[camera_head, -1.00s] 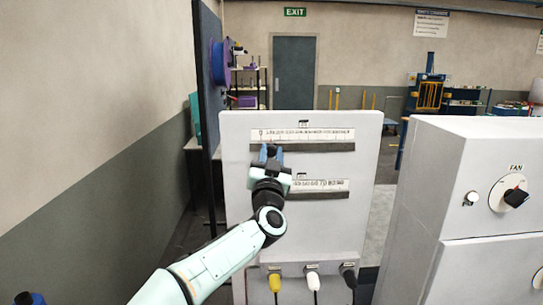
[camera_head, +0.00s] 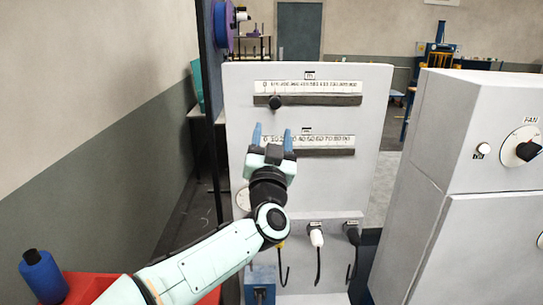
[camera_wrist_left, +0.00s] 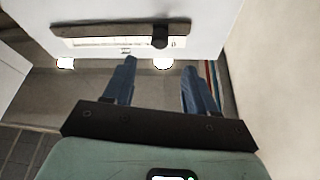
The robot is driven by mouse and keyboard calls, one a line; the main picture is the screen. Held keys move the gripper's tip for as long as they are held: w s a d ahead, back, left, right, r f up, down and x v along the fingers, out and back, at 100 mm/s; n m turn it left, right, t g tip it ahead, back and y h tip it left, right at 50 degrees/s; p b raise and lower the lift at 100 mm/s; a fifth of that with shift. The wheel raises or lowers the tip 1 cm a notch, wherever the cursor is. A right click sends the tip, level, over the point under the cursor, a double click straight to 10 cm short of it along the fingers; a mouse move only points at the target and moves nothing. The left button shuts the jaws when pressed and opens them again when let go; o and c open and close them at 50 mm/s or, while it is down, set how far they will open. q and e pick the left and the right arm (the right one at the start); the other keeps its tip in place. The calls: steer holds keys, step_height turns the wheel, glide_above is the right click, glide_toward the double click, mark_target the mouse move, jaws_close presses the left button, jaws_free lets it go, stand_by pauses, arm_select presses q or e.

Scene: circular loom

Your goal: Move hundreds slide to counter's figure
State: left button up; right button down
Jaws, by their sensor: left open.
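The hundreds slide is a black knob (camera_head: 275,102) on the upper dark rail, near the left end of its printed scale (camera_head: 310,86) on the grey panel. A black knob on a rail also shows in the left wrist view (camera_wrist_left: 160,37). My left gripper (camera_head: 272,138) is open and empty, fingers pointing at the panel, just below the knob and across the left part of the lower scale. Its blue fingers frame empty space in the wrist view (camera_wrist_left: 158,82). Any knob on the lower rail (camera_head: 325,153) is hidden or not visible. I see no counter figure that I can read.
A grey cabinet with a FAN dial (camera_head: 522,146) stands to the right. Yellow, white and black plugs or levers sit low on the panel, the white one (camera_head: 316,238) in the middle.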

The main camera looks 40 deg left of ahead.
arm_select(q)
steer(key=v, duration=0.2)
steer(key=shift+s+d+f, duration=0.15)
steer(key=shift+s+d, duration=0.05)
steer(key=shift+s, duration=0.1)
stand_by(1.2)
